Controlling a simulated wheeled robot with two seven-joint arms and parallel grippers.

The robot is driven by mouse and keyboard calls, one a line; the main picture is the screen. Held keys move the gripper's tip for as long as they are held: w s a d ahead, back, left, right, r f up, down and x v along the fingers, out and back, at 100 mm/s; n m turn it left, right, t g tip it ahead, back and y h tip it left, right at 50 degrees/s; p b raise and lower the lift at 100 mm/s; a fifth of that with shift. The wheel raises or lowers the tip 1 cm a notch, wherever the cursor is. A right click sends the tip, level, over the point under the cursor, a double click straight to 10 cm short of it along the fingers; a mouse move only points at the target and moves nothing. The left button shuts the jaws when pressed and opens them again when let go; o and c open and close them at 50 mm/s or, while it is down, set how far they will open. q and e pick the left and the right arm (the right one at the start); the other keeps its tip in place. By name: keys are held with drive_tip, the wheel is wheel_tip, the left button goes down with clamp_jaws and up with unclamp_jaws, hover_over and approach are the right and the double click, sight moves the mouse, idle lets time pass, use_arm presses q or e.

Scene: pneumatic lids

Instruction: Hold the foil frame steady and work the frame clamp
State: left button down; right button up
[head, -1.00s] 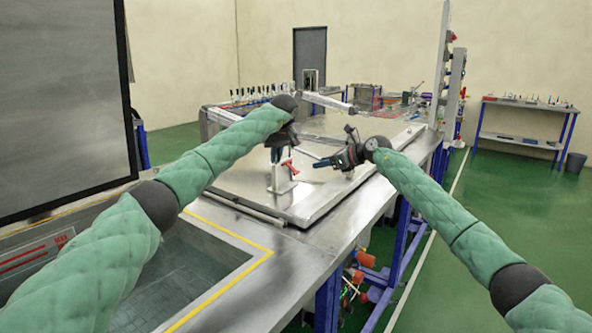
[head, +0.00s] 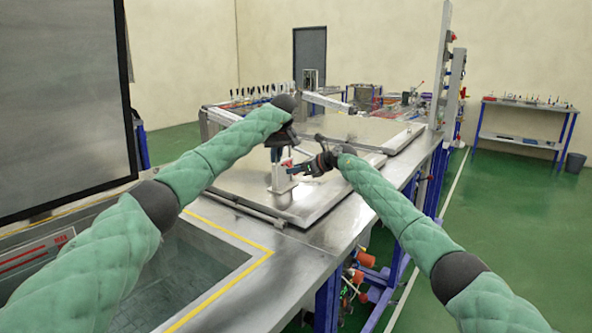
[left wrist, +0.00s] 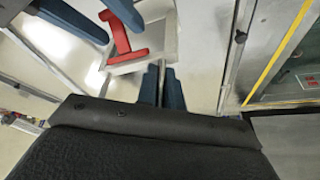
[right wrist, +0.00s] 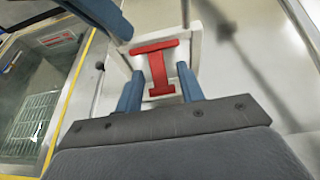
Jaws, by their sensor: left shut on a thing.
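A pale foil frame (head: 281,185) stands upright on the metal plate; its white border also shows in the right wrist view (right wrist: 205,48). A red frame clamp (right wrist: 155,68) with crossbars at both ends sits on it; it also shows in the left wrist view (left wrist: 118,35). My left gripper (head: 277,157) is shut on a thin grey bar, which seems part of the frame. In the left wrist view its blue fingers (left wrist: 161,82) pinch that bar. My right gripper (head: 299,170) is open, its fingers (right wrist: 160,88) on either side of the clamp's near crossbar. Whether they touch it is unclear.
A large metal plate (head: 238,184) lies on the steel bench, with a second lid (head: 372,131) behind. A yellow-edged sunken basin (head: 200,262) is at the front left.

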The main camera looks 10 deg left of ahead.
drive_tip(key=shift+w+a+f, duration=0.1)
drive_tip(key=shift+a, duration=0.1)
clamp_jaws()
drive_tip(key=shift+a+f+t+y, duration=0.15)
drive_tip(key=shift+f+t+y, duration=0.15)
drive_tip(key=shift+y, duration=0.3)
drive_tip(key=shift+w+a+f+t+y, duration=0.15)
drive_tip(key=shift+f+t+y, duration=0.2)
drive_tip(key=shift+y, duration=0.45)
drive_tip(key=shift+a+f+t+y, duration=0.1)
drive_tip(key=shift+t+y, duration=0.35)
drive_tip(key=shift+y, duration=0.35)
unclamp_jaws()
drive_tip(key=shift+d, duration=0.1)
